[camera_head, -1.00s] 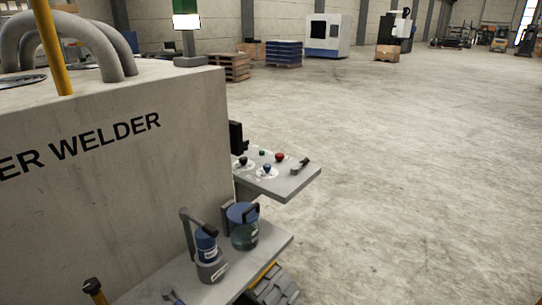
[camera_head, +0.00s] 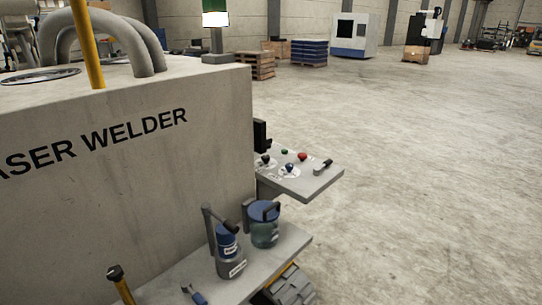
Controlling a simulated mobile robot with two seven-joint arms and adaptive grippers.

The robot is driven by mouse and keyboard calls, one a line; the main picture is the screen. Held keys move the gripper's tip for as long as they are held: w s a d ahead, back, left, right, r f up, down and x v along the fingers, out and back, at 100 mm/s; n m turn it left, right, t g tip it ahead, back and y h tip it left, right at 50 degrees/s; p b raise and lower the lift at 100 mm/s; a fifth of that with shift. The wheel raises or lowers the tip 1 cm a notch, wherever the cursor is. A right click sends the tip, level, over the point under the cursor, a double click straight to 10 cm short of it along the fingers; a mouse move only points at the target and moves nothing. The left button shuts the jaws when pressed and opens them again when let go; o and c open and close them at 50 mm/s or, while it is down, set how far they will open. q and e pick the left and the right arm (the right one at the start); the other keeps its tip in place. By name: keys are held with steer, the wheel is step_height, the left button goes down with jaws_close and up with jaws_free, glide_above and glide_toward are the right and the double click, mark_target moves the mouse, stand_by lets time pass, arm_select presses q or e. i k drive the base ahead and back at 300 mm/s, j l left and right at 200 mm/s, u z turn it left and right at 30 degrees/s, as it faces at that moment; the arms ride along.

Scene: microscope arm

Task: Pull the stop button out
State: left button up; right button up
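A grey control panel (camera_head: 318,183) juts out from the right side of the laser welder, near the middle of the view. On it a small red button (camera_head: 303,156) sits toward the back; it is likely the stop button, but it is too small to tell whether it is pressed in or out. A green button (camera_head: 284,151), a blue knob (camera_head: 289,167), a black knob (camera_head: 265,160) and a grey lever with a dark end (camera_head: 323,166) share the panel. Neither of my grippers is in view.
The large grey laser welder (camera_head: 130,190) fills the left side. A lower shelf (camera_head: 275,252) below the panel holds a blue-topped jar (camera_head: 264,225) and a lever-handled canister (camera_head: 229,252). Open concrete floor (camera_head: 430,180) lies to the right.

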mark_target(303, 156)
steer(key=l+u, duration=0.2)
steer(key=u, duration=0.15)
steer(key=i+l+u, duration=0.1)
steer(key=l+u, duration=0.4)
steer(key=u, duration=0.15)
steer(key=l+u, duration=0.15)
steer(key=l, duration=0.4)
steer(key=k+l+u, duration=0.15)
steer(key=l, duration=0.35)
steer(key=i, duration=0.05)
